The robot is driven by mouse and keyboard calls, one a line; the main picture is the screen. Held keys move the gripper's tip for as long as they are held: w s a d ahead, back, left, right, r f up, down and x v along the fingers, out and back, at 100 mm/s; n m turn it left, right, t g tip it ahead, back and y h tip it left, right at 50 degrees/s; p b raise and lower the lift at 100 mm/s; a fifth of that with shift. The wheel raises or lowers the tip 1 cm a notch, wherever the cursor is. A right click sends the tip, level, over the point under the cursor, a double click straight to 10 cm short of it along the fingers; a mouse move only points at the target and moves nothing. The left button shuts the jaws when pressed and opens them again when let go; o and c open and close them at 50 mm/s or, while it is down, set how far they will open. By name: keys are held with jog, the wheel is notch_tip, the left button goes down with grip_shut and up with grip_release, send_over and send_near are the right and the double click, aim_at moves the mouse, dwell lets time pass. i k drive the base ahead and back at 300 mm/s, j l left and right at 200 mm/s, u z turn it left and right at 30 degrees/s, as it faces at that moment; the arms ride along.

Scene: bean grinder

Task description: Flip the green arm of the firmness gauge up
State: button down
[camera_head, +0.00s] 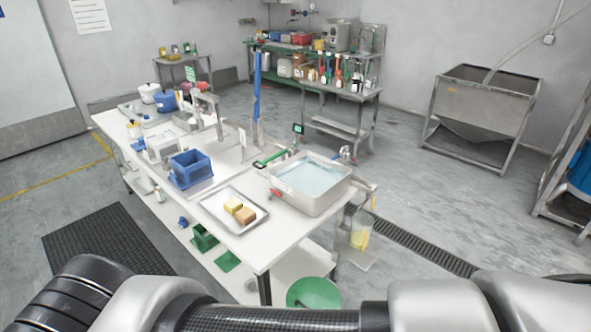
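A long white work table (140,175) runs from the far left toward the front centre. On its right side, beside a metal basin of water, a green bar (270,158) lies low and slightly tilted; it looks like the green arm of the firmness gauge. It is too small to tell how it is hinged. The gauge body cannot be made out clearly. A small dark device with a green display (298,128) stands just behind it. My gripper is not in view; only links of my arm cross the bottom of the picture.
The water basin (290,199) stands at the table's right end. A metal tray (217,214) with yellow and brown blocks (240,211) lies in front. A blue box (190,168) and a tall blue post (257,88) stand nearby. The floor (400,185) right of the table is mostly clear.

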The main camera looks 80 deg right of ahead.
aim_at(263, 164)
jog(key=i+l+z, duration=0.3)
jog(key=z, duration=0.15)
jog(key=i+l+z, duration=0.25)
jog(key=i+z, duration=0.2)
jog(key=i+l+z, duration=0.1)
jog(key=i+z, duration=0.2)
jog(key=z, duration=0.15)
jog(key=i+z, duration=0.5)
jog(key=k+j, duration=0.05)
jog(key=k, duration=0.1)
